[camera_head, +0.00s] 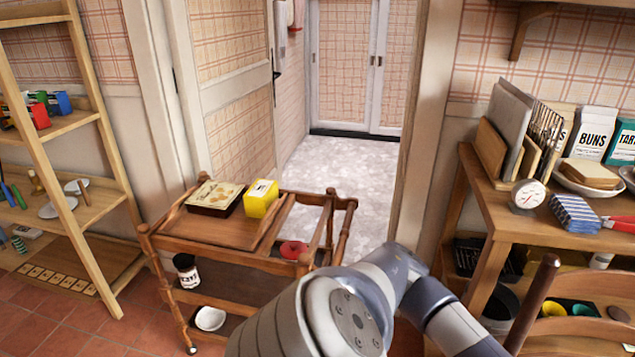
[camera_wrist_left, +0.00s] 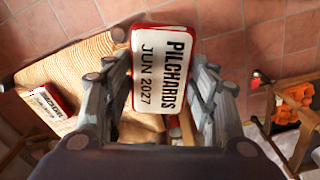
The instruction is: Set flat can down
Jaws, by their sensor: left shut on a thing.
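A flat white can with red edges, marked PILCHARDS JUN 2027 (camera_wrist_left: 163,85), is between the fingers of my left gripper (camera_wrist_left: 158,62) in the left wrist view. The gripper is shut on it, with a finger at each side. The printed face is toward the camera. Below it is a light brown woven or wooden surface (camera_wrist_left: 65,70); I cannot tell the gap between can and surface. In the head view my arm crosses the bottom middle, and neither gripper shows. My right gripper is in no view.
Another red and white can (camera_wrist_left: 45,106) lies on the surface at left. Orange things (camera_wrist_left: 293,97) are at right. In the head view, a wooden trolley (camera_head: 215,232) carries a yellow box (camera_head: 260,198) and a picture tin (camera_head: 214,196). A wooden chair (camera_head: 530,305) stands at lower right.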

